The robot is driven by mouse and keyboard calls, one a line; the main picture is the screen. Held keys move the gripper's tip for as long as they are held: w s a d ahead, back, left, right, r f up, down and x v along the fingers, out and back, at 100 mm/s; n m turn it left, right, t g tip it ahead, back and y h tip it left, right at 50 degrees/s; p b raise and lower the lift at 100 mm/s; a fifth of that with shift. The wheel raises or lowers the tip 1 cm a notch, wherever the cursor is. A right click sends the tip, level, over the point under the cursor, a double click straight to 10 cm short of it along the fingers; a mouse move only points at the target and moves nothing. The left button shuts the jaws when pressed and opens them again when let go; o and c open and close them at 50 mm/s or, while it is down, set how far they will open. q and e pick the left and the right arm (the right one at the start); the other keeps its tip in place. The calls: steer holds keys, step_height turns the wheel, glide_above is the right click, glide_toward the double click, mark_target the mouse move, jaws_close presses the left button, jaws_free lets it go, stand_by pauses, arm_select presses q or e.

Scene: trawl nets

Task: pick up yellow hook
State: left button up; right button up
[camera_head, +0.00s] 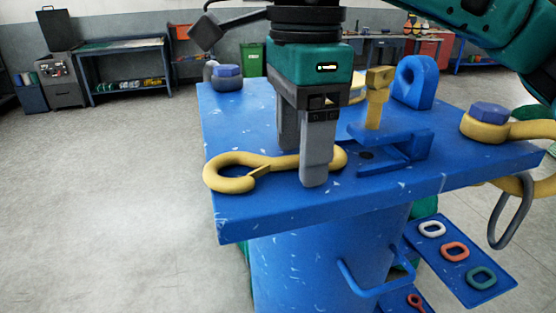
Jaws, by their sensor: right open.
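The yellow hook (232,178) lies flat near the front left edge of the blue table (290,207), with its curved end to the left and its other end (340,156) to the right. My right gripper (302,164) points down over the hook's shank and is open. One finger stands in front of the shank and hides part of it; the other is behind. The fingers appear to straddle the shank, but I cannot tell whether either touches it. My left gripper is not in view.
A blue clamp-like fixture (405,150) with a yellow upright piece (376,98) stands just right of my gripper. A blue ring block (415,82) is behind it. A yellow fitting with a blue bolt (486,122) sits at right.

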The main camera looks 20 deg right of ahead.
jaws_close()
stand_by(0.6)
steer(key=shift+r, duration=0.1)
